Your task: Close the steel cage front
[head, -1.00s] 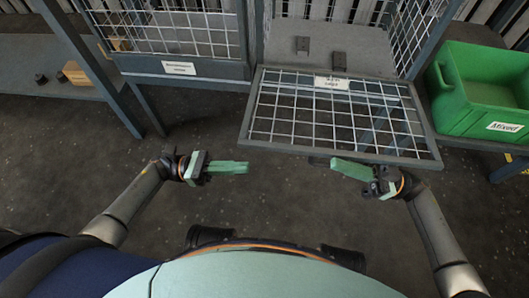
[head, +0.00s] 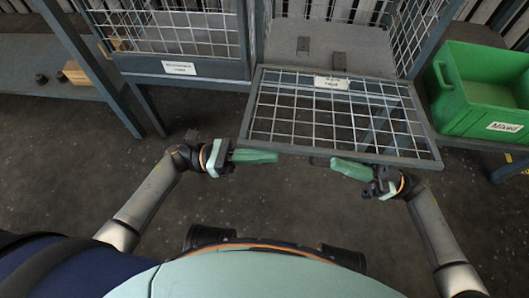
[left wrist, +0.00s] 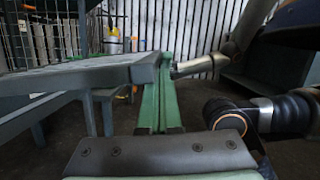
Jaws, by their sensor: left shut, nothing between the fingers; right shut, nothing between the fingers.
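The steel cage front (head: 335,112) is a grey-framed wire mesh panel. In the head view it is folded down open, sticking out from the cage (head: 337,45) towards me. My left gripper (head: 276,156) is shut and empty, close by the front left corner of the panel. In the left wrist view the panel's frame (left wrist: 100,72) runs beside the green fingers (left wrist: 158,105); I cannot tell whether they touch. My right gripper (head: 334,163) is shut and empty at the panel's front edge, its tips partly by or under the bar.
A green crate (head: 480,90) labelled "Mixed" stands on a bench to the right. A second mesh cage (head: 180,30) with its front up is at the left. The floor before the panel is clear.

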